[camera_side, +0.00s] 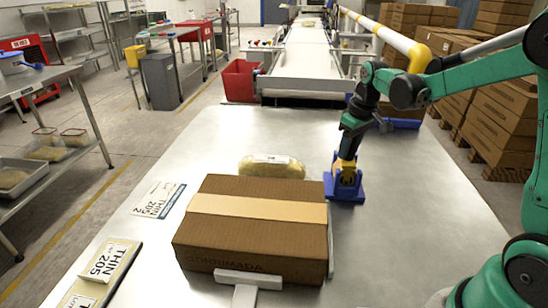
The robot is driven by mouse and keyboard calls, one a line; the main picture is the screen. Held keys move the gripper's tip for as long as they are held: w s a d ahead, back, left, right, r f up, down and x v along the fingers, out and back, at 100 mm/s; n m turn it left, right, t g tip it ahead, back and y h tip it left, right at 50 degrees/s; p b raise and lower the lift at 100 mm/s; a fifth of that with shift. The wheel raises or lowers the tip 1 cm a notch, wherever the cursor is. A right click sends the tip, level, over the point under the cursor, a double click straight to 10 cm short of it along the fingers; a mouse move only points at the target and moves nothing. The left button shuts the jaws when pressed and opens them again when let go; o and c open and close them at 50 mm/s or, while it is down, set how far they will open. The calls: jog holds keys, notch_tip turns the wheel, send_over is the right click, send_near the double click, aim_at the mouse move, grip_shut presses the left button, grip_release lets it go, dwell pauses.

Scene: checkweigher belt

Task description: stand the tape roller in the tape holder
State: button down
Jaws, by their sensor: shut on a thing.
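The blue tape holder (346,190) stands on the steel table to the right of the cardboard box. My gripper (350,151) points down right above the holder. It is shut on the tape roller (346,165), of which a small yellow part shows between the dark jaws and the blue holder. The roller's lower part is at or within the holder's blue uprights. The view is too small to tell whether it rests on the holder's base. Much of the roller is hidden by the jaws and the holder.
A taped cardboard box (256,236) fills the table's middle, with a white T-shaped piece (248,281) at its front. A yellowish bag (272,167) lies behind it. Printed cards (158,199) lie to the left. A conveyor (305,60) runs behind.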

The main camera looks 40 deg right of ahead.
jog(key=shift+f, duration=0.25)
jog(key=shift+c, duration=1.9)
grip_release()
jog(key=shift+s+r, duration=0.2)
jog(key=shift+r, duration=1.2)
jog(key=shift+s+r, duration=0.2)
jog(key=shift+r, duration=1.2)
jog(key=shift+a, duration=0.1)
